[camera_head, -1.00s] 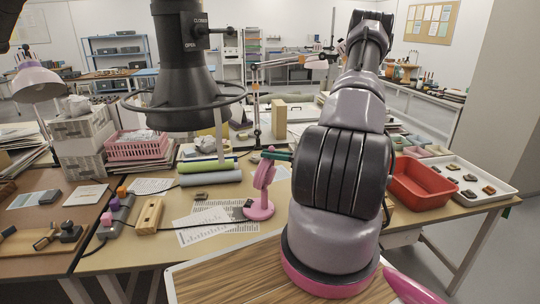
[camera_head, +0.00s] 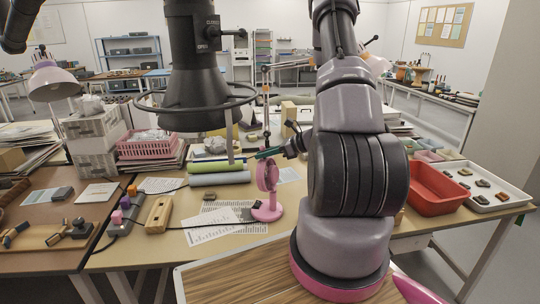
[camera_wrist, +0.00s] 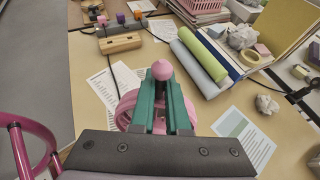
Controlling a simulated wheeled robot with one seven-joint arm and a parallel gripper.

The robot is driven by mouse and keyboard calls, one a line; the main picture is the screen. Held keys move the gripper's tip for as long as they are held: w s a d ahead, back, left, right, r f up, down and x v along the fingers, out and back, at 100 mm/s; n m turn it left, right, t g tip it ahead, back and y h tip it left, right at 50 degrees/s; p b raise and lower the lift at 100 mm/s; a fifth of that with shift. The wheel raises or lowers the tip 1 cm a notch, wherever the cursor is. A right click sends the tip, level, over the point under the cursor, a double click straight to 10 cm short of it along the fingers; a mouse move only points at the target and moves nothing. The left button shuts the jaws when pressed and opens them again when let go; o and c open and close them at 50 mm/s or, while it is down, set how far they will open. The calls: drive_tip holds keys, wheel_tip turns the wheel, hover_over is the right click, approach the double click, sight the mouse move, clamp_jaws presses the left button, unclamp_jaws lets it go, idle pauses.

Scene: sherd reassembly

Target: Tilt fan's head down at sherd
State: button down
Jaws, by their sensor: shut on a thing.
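The pink fan (camera_head: 267,188) stands on the table on a round base, its head upright or nearly so in the head view. My gripper (camera_head: 268,152) reaches in from the right, its green fingers at the top of the fan's head. In the wrist view, the green fingers of my gripper (camera_wrist: 160,98) are closed around a pink round knob (camera_wrist: 162,69), with the fan's pink ring partly hidden below them. A small brownish piece (camera_head: 209,195), perhaps the sherd, lies on the table left of the fan; I cannot tell for sure.
Printed sheets (camera_head: 212,228) lie beside the fan. A wooden block (camera_head: 158,215) and a power strip (camera_head: 122,220) are to the left. Green and grey rolls (camera_head: 218,178) lie behind. A black ringed column (camera_head: 195,90) hangs over the table. A red bin (camera_head: 436,188) is at right.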

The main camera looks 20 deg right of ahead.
drive_tip(key=shift+w+a+f, duration=0.1)
drive_tip(key=shift+w, duration=0.05)
drive_tip(key=c, duration=0.9)
unclamp_jaws()
drive_tip(key=v, duration=1)
drive_tip(key=shift+s+r, duration=0.25)
drive_tip(key=shift+d, duration=0.25)
